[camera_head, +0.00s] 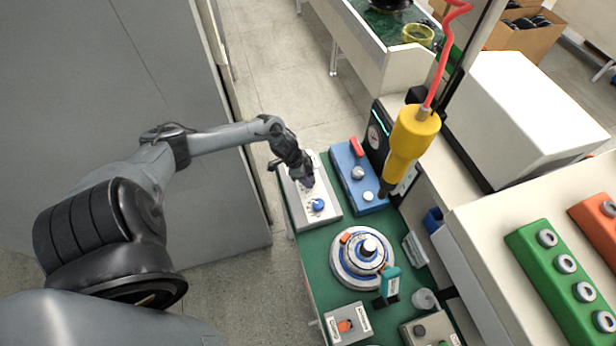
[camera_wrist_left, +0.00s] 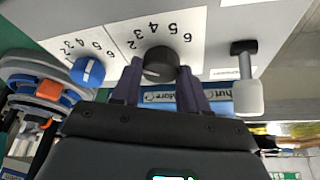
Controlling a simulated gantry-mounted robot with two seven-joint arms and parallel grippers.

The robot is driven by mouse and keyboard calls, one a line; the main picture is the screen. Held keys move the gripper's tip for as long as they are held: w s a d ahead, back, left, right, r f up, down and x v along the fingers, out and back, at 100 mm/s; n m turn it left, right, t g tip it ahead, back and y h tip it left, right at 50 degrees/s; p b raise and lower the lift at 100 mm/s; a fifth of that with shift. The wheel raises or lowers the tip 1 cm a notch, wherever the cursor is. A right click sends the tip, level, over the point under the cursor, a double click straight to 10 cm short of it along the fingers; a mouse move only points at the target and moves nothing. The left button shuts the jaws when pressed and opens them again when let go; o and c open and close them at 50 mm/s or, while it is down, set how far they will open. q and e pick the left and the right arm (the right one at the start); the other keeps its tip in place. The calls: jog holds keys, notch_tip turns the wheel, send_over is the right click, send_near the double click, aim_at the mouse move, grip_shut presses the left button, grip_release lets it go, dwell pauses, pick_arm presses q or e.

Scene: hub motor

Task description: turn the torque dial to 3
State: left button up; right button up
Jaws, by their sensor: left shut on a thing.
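A light grey control box (camera_head: 328,211) sits on the green bench and carries two dials. The blue dial (camera_head: 317,205) with a white pointer line also shows in the left wrist view (camera_wrist_left: 88,72), clear of my fingers. The black dial (camera_wrist_left: 160,64) has a number scale around it; its pointer cannot be made out. My left gripper (camera_head: 307,183) reaches down onto the box, and its dark fingers are shut on the black dial, one on each side. I cannot read which dial is marked torque. My right gripper is not in view.
A black-and-grey lever (camera_wrist_left: 247,80) stands beside the black dial. A blue box (camera_head: 358,180) with a red handle is right of the control box. A yellow tool (camera_head: 408,140) hangs on a red cord above it. A round hub motor (camera_head: 362,258) stands in front.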

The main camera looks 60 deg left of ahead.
pick_arm(q)
jog(key=m+b, duration=0.1)
jog(key=m+h+b, duration=0.1)
jog(key=m+b, duration=0.1)
jog(key=shift+w+a+f+g, duration=0.1)
jog(key=shift+w+f+g, duration=0.05)
jog(key=shift+g, duration=0.25)
jog(key=shift+m+g+b, duration=0.5)
jog(key=shift+m+b, duration=0.85)
jog(key=shift+m, duration=0.05)
jog(key=o, duration=1)
jog(key=shift+o, duration=0.2)
jog(key=shift+r, duration=0.2)
